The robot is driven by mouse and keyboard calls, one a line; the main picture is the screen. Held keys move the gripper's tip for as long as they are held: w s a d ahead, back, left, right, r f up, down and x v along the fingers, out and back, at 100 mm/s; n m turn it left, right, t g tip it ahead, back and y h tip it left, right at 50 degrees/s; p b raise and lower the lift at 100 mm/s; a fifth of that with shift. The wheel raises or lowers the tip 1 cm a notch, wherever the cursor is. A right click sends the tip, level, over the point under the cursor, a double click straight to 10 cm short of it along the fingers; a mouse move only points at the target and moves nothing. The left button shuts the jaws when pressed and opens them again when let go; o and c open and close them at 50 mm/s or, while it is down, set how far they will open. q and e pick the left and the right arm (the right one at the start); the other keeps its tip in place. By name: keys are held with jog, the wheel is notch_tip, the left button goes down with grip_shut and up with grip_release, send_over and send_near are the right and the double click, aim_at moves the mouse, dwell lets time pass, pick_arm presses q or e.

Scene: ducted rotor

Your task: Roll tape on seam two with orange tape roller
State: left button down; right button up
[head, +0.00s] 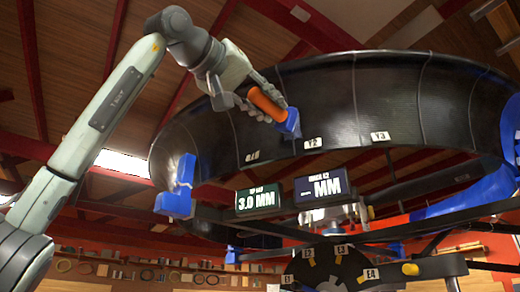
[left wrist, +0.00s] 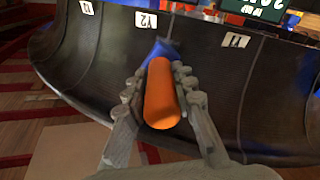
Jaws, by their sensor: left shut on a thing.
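My left gripper (head: 262,104) is shut on the orange handle of the tape roller (head: 267,105), outside the large dark duct ring (head: 340,95). The roller's blue head (head: 290,123) points toward the ring's wall near the Y2 label (head: 312,143). In the left wrist view the gripper (left wrist: 160,90) has its fingers on both sides of the orange handle (left wrist: 160,100). The blue head (left wrist: 163,52) appears against the wall just below the Y2 label (left wrist: 146,20); I cannot tell whether it touches. A thin seam line runs near it, partly hidden by the roller. My right gripper is not in view.
Blue clamps (head: 178,187) hold the ring at the left and right. Label Y3 (head: 380,137) marks the wall further right. A display reading 3.0 MM (head: 258,198) and another with dashes (head: 321,187) stand below the ring. A dark hub disc (head: 330,268) is at the bottom.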

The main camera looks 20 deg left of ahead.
pick_arm(q)
jog(key=a, duration=0.2)
jog(key=a+f, duration=0.1)
jog(key=a, duration=0.1)
jog(key=shift+w, duration=0.2)
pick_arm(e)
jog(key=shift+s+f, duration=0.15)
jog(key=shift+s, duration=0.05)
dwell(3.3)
